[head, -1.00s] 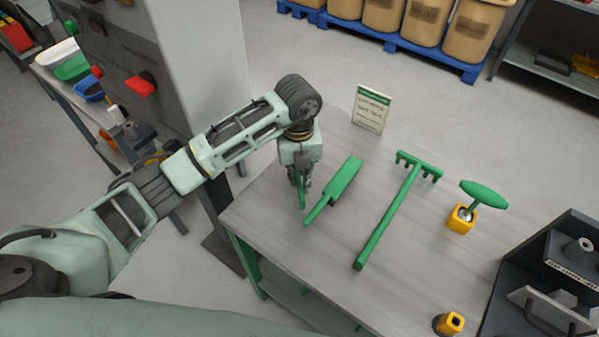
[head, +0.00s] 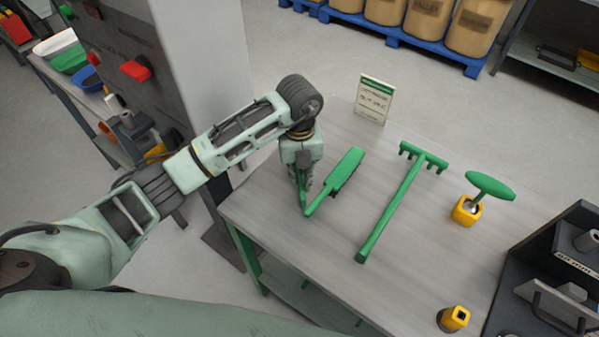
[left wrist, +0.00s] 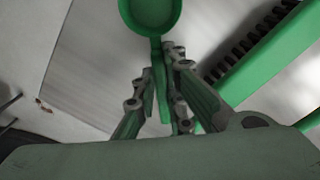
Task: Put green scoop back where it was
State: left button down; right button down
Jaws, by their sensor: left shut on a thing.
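My left gripper (head: 303,190) is shut on the handle of the green scoop (left wrist: 152,12). In the left wrist view the scoop's round bowl is at the top and its handle runs down between the two fingers (left wrist: 160,95). In the head view only a thin green part of the scoop (head: 303,204) shows below the fingers; the rest is hidden. The gripper is over the left part of the grey table (head: 290,255), just left of a green brush (head: 342,172). I cannot tell whether the scoop touches the table. My right gripper is not in view.
A green rake-like tool (head: 395,208) lies right of the brush. A green-handled tool (head: 490,186) stands in a yellow holder (head: 465,211). Another yellow holder (head: 456,318) is at the front. A sign (head: 374,98) stands at the back, and a dark rack (head: 550,262) at the right.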

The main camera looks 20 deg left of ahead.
pick_arm(q)
jog(key=shift+f, duration=0.4)
jog(key=c, duration=1.7)
grip_release()
jog(key=shift+c, duration=0.2)
jog(key=shift+r, duration=0.1)
